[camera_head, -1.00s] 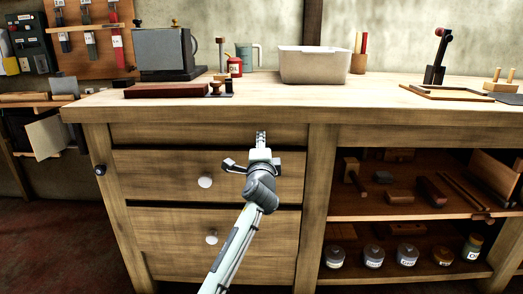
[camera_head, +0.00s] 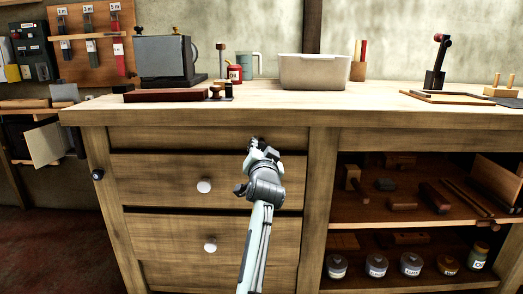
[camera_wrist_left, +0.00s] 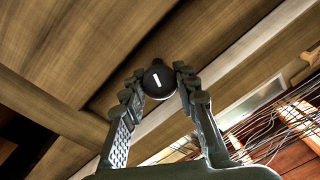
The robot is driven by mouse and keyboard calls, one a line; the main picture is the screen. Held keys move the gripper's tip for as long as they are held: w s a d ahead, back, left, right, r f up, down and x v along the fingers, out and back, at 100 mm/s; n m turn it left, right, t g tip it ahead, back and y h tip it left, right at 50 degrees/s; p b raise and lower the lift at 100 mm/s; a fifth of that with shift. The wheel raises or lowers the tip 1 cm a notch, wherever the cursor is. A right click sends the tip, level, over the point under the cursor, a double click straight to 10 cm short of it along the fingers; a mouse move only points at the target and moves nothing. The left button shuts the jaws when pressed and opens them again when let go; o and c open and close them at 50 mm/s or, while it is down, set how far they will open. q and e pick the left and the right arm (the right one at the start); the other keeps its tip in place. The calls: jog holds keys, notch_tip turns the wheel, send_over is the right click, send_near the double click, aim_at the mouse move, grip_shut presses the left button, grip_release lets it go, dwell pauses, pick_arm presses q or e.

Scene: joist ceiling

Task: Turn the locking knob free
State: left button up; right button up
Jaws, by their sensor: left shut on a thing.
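The locking knob (camera_wrist_left: 158,80) is round and black with a short white line on its face, which lies at a slant in the left wrist view. It sits against a wooden face of the bench, between the two fingers of my left gripper (camera_wrist_left: 165,84), which is shut on it. In the head view my left gripper (camera_head: 258,146) is at the bench front, by the top drawer's upper right part. There it hides the knob. My right gripper is not in view.
Two drawers with white knobs (camera_head: 204,186) lie left of and below my gripper. A dark knob (camera_head: 98,174) is on the bench's left leg. Open shelves (camera_head: 350,212) with blocks and jars are at the right. A white bin (camera_head: 314,72) stands on the benchtop.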

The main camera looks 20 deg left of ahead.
pick_arm(q)
jog(key=n, duration=0.2)
jog(key=shift+n, duration=1.3)
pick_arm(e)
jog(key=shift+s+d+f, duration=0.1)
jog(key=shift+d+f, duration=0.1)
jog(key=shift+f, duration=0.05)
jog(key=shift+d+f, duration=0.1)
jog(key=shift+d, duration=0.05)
pick_arm(q)
jog(key=o, duration=1.1)
jog(key=shift+a, duration=0.1)
jog(key=shift+o, duration=0.2)
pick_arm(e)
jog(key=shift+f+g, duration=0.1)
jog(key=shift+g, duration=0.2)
pick_arm(q)
jog(key=shift+s, duration=0.3)
jog(key=v, duration=0.7)
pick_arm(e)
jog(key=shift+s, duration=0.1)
